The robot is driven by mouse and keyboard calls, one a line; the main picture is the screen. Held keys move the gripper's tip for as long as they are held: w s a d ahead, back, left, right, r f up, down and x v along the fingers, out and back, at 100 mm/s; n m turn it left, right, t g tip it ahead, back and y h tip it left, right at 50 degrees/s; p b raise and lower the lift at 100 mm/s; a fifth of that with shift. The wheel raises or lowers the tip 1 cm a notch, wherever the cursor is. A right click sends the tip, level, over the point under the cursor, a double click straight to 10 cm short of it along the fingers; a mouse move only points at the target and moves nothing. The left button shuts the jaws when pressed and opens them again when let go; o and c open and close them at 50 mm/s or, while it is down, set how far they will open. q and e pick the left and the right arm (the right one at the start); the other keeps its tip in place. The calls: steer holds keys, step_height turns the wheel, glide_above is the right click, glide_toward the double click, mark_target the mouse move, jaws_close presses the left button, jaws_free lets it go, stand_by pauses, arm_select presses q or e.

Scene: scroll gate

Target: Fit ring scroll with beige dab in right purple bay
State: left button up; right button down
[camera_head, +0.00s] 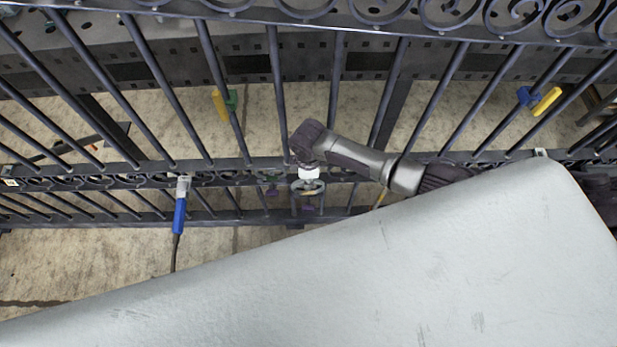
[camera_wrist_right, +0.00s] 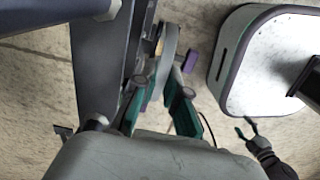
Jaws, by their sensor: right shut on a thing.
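The grey ring scroll (camera_wrist_right: 168,65) is held between the teal fingers of my right gripper (camera_wrist_right: 158,100). A small beige dab (camera_wrist_right: 159,47) shows near its edge. In the head view, my right gripper (camera_head: 308,174) holds the ring (camera_head: 308,188) at the gate's middle rail (camera_head: 120,180). A purple mark (camera_head: 308,208) shows just below the ring, and a purple piece (camera_wrist_right: 190,61) is beside it in the wrist view. Whether the ring is seated in a bay cannot be told. My left gripper (camera_wrist_right: 247,127) shows small in the wrist view, fingers apart and empty.
Scrolls (camera_head: 450,14) line the top rail. A large pale surface (camera_head: 400,270) fills the foreground.

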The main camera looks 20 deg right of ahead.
steer(key=c, duration=1.1)
jaws_free()
steer(key=shift+c, duration=0.2)
step_height(320, 180, up, 12)
